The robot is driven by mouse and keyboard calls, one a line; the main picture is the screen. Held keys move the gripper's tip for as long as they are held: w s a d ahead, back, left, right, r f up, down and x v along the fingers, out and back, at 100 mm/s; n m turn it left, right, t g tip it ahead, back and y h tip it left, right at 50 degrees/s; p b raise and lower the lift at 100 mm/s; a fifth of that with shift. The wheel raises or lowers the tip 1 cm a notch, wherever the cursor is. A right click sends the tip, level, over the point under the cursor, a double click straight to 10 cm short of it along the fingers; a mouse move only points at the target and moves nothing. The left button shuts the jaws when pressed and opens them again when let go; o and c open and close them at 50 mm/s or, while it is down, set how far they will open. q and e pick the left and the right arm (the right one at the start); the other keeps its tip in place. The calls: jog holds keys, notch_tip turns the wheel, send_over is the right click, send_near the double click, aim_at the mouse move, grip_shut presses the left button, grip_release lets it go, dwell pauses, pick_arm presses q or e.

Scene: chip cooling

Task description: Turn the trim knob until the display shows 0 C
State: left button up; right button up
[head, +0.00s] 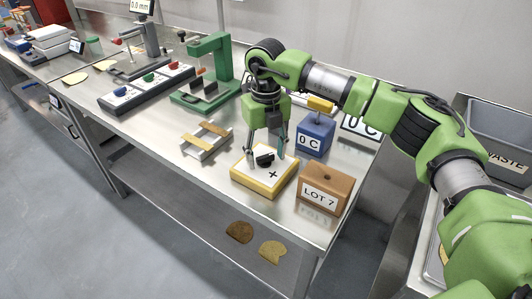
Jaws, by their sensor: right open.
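The trim knob (265,161) is small and black, on the white top of a yellow-edged box (262,191) marked with a plus sign. My right gripper (265,148) points down over this box. Its jaws are open, with one finger to each side of the knob; I cannot tell whether they touch it. A display (361,127) behind the blue block, partly hidden by the block and my right arm, reads 0 C. The blue block (314,137) with a yellow top piece also carries a 0 C label. My left gripper is out of view.
A brown LOT 7 block (324,187) stands right of the knob box, near the table edge. A small rack (206,141) stands to its left. Behind are a green press (207,72) and a row of colored knobs (147,88). A grey WASTE bin (502,130) is far right.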

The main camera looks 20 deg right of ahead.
aim_at(266, 157)
notch_tip(266, 157, up, 12)
dwell(0.5)
